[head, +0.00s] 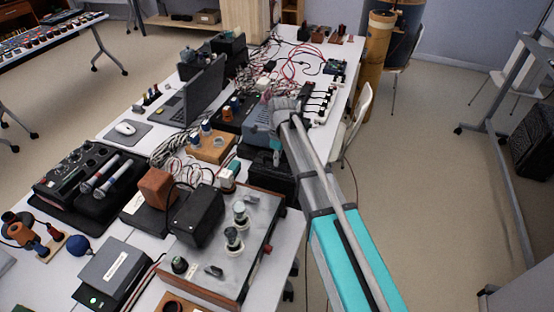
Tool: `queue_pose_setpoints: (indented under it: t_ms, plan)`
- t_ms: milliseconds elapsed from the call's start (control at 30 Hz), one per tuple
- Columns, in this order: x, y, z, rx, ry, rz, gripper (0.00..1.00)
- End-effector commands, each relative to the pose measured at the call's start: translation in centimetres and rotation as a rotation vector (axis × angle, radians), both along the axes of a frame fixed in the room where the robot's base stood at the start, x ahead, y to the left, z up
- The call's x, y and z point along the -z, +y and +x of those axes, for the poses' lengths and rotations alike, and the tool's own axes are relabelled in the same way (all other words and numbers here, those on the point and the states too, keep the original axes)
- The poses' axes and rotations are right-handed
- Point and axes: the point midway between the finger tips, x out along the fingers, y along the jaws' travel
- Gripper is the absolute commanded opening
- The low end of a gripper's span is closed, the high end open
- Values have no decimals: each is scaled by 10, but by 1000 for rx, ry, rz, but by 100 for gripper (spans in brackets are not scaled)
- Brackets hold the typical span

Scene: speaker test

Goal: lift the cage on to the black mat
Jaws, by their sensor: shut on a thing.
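My arm reaches in from the lower right over the table. Its wrist end and gripper (277,152) are above the table's right side, with the fingertips largely hidden. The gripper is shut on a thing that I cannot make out. I cannot clearly pick out a cage; a black box-like thing (262,183) lies just below the wrist. A dark mat (114,138) lies under the white mouse on the left. I cannot tell whether it is the black mat of the task.
The table is crowded. A laptop (195,94) stands open at the back left, with tangled cables (178,152) in front of it. A grey-topped unit with knobs (205,262) is at the front. A white chair (357,117) is close to the table's right edge.

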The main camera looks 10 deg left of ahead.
Motion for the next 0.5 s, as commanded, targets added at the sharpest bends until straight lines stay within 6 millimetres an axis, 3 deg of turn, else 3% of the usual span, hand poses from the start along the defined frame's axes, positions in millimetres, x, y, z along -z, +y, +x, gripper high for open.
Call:
queue_pose_setpoints:
  t_ms: [33,67,233,500]
  plan:
    - [1,0,0,0,0,0,0]
    - [0,0,0,0,0,0,19]
    - [0,0,0,0,0,0,50]
    - [0,0,0,0,0,0,54]
